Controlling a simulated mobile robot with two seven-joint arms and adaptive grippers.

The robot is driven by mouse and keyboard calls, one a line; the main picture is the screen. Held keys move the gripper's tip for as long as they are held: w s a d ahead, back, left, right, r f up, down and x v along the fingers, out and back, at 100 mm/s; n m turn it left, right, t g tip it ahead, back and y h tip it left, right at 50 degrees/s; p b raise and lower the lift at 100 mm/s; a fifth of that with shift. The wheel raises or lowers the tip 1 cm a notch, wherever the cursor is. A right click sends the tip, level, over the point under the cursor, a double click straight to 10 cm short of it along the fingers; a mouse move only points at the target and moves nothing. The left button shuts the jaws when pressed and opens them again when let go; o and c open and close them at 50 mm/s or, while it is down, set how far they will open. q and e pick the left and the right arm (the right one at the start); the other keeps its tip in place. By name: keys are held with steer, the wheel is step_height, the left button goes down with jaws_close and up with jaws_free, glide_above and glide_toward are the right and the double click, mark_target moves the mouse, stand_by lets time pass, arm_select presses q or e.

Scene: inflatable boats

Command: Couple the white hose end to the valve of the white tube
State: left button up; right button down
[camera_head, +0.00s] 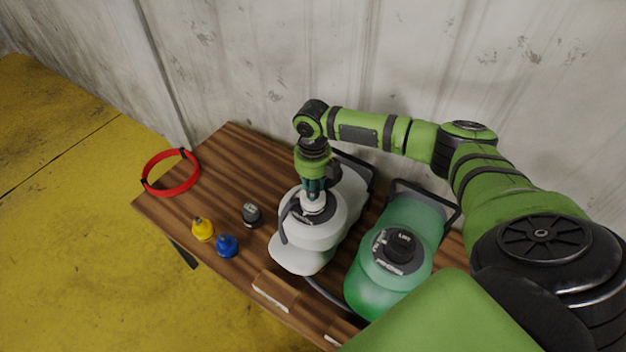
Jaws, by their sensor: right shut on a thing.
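The white tube (295,259) looks like a rounded white container and lies on the wooden table, with a dark round patch on its top. My right gripper (315,190) points down over that patch. It is shut on a white cylindrical piece that looks like the white hose end (313,204). The piece is upright over the place of the valve, which is hidden under it. I cannot tell whether it is seated or just above. A grey hose (283,224) curves down the left of the tube. My left gripper is not in view.
A green container with a black cap (398,244) stands right of the white tube. Yellow (203,229), blue (227,246) and dark grey (251,214) small capped pieces lie to the left. A red ring (171,188) overhangs the table's (234,165) left edge. A wall is behind.

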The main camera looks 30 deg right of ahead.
steer(key=shift+m, duration=0.6)
steer(key=shift+s+r+m+p, duration=0.1)
steer(key=shift+r+m+p, duration=0.05)
steer(key=shift+m+p, duration=1.2)
steer(key=shift+m, duration=0.35)
steer(key=shift+f+m, duration=0.2)
steer(key=shift+m, duration=0.1)
steer(key=shift+r+m+p, duration=0.2)
steer(key=shift+m+p, duration=0.7)
steer(key=shift+m, duration=0.2)
steer(key=shift+f+m+p, duration=0.2)
steer(key=shift+m+p, duration=0.1)
steer(key=shift+m, duration=0.6)
steer(key=c, duration=0.8)
jaws_free()
steer(key=shift+c, duration=0.2)
